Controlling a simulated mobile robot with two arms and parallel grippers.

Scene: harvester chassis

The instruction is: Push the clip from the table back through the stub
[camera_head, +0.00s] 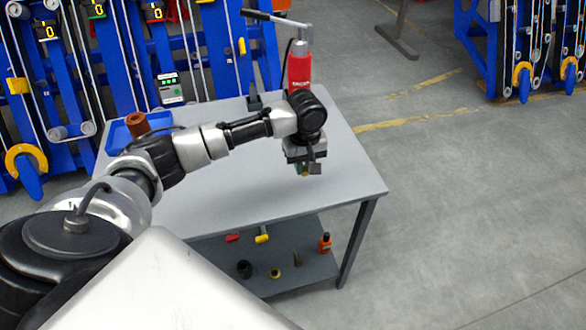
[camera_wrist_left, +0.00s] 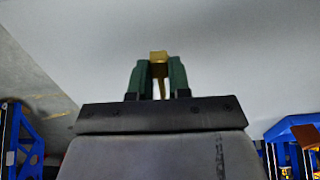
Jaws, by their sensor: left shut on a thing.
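My left gripper (camera_head: 306,170) is over the right part of the grey table (camera_head: 230,192), pointing down. In the left wrist view its two green fingers (camera_wrist_left: 159,76) are shut on a small brass-coloured piece, which looks like the clip (camera_wrist_left: 158,57). The clip's block-like end shows at the fingertips and a thin leg runs back between the fingers. In the head view the clip is too small to make out. I cannot tell which part is the stub. My right gripper is not in view.
A red bottle-like tool (camera_head: 299,68) with a lever, a blue tray (camera_head: 117,134) and a brown cylinder (camera_head: 137,124) are on the table. Small parts and tools lie on the lower shelf (camera_head: 290,262). Blue frames (camera_head: 212,45) stand behind.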

